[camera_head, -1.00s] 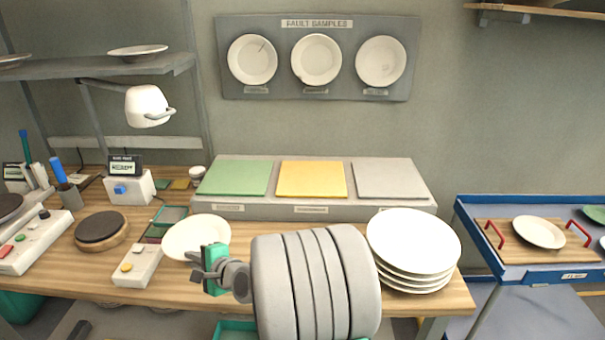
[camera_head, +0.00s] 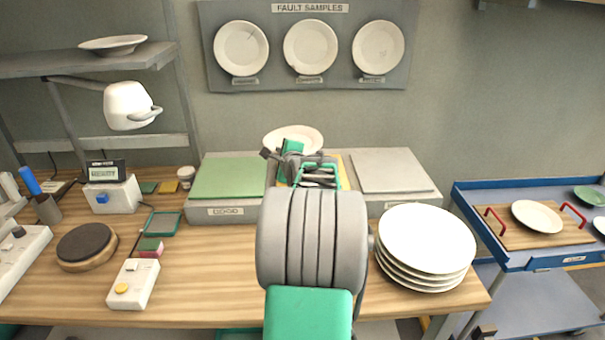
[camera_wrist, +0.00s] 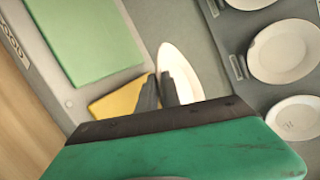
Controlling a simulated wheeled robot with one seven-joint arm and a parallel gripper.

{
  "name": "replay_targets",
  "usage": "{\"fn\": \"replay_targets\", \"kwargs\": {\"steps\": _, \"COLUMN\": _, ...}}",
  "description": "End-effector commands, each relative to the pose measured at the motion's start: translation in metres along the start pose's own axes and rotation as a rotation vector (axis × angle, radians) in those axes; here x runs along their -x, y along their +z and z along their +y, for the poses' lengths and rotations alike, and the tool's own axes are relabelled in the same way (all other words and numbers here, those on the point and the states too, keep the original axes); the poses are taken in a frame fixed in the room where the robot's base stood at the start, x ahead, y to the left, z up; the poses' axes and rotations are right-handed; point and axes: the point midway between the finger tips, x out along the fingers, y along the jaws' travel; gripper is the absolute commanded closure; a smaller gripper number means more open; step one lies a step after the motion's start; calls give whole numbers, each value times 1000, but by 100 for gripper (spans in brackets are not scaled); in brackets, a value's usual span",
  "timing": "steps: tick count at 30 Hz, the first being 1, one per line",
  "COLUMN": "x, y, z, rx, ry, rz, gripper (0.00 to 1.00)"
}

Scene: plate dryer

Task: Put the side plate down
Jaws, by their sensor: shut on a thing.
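The white side plate (camera_head: 293,138) is held up over the back of the grey sorting bench, in front of the wall. My gripper (camera_head: 290,160) is shut on its near edge; my arm hides part of the hold in the head view. In the wrist view the plate (camera_wrist: 182,70) shows tilted beyond the two dark fingers (camera_wrist: 160,92). The yellow pad (camera_wrist: 118,100) lies below and beside the plate, mostly hidden behind my arm in the head view. The green pad (camera_head: 228,178) lies left of it, above a "GOOD" label, and the grey pad (camera_head: 390,170) right of it.
A stack of white plates (camera_head: 427,240) stands on the wooden bench at right. The fault samples board (camera_head: 308,45) hangs on the wall close behind the held plate. A lamp (camera_head: 130,105) and small devices stand at left. A blue cart (camera_head: 470,205) stands at far right.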

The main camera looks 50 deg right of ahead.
Motion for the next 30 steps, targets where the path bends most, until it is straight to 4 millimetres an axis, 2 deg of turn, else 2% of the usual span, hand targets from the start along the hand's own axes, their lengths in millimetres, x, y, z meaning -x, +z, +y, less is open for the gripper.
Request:
{"fn": "replay_targets", "kwargs": {"steps": 1, "x": -2, "y": -18, "z": -3, "rx": -3, "ry": -2, "rz": 5, "gripper": 100}}
{"fn": "replay_targets", "kwargs": {"steps": 6, "x": -15, "y": -57, "z": 20, "rx": -1, "ry": -1, "rz": 2, "gripper": 100}}
{"fn": "replay_targets", "kwargs": {"steps": 14, "x": -23, "y": -86, "z": 36, "rx": 0, "ry": -3, "rz": 1, "gripper": 100}}
{"fn": "replay_targets", "kwargs": {"steps": 18, "x": -31, "y": -91, "z": 58, "rx": 0, "ry": -1, "rz": -1, "gripper": 100}}
{"fn": "replay_targets", "kwargs": {"steps": 28, "x": -34, "y": -94, "z": 65, "rx": 2, "ry": -5, "rz": -1, "gripper": 100}}
{"fn": "replay_targets", "kwargs": {"steps": 29, "x": -33, "y": -94, "z": 66, "rx": 0, "ry": -1, "rz": -1, "gripper": 90}}
{"fn": "replay_targets", "kwargs": {"steps": 30, "x": -33, "y": -93, "z": 66, "rx": 0, "ry": -1, "rz": -1, "gripper": 86}}
